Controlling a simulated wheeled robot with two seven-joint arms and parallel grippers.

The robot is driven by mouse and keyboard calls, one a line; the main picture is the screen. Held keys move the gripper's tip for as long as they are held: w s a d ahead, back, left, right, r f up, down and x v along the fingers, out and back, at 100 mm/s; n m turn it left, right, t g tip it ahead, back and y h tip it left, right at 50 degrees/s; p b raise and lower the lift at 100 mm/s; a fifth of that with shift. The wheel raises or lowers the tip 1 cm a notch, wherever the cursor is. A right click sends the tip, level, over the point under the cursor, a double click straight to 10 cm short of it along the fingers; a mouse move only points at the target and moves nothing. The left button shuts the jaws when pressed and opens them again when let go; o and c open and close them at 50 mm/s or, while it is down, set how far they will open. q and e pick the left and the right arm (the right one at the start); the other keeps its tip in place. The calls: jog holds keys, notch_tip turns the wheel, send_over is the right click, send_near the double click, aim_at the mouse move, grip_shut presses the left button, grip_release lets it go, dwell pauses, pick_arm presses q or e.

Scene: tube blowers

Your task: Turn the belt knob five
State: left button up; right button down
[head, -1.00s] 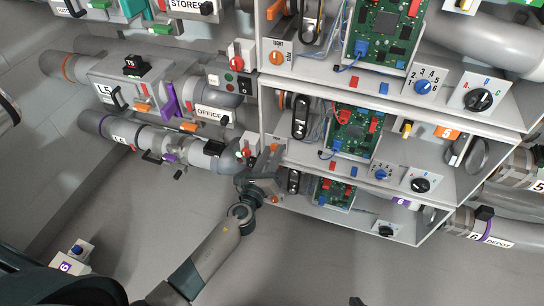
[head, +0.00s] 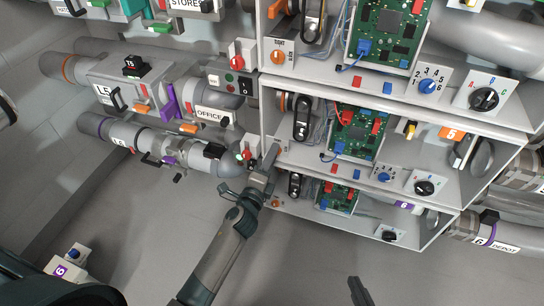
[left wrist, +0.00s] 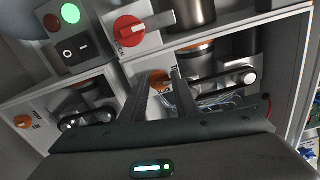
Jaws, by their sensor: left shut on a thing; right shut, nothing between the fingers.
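The orange belt knob of the middle shelf (left wrist: 160,78), the one marked 5, sits on a pale plate at the shelf's left end. It shows between my left gripper's fingers (left wrist: 163,92) in the left wrist view. My left gripper (head: 270,160) is shut on this knob and hides it in the head view. The knob's label is partly covered by the fingers. My right gripper (head: 355,283) is shut and empty at the bottom edge of the head view, well away from the shelves.
Other orange belt knobs are on the top shelf (head: 277,57) and the bottom shelf (head: 276,203). A red knob (left wrist: 128,30) sits close above the left gripper. A black belt (left wrist: 220,80) runs right of the fingers. The floor below the shelves is clear.

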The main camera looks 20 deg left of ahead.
pick_arm(q)
jog(key=shift+f+n, duration=0.1)
jog(key=shift+n, duration=0.8)
pick_arm(e)
jog(key=shift+s+f, duration=0.15)
jog(key=shift+f, duration=0.05)
jog(key=shift+d, duration=0.1)
pick_arm(q)
jog(key=o, duration=0.8)
jog(key=shift+s, duration=0.1)
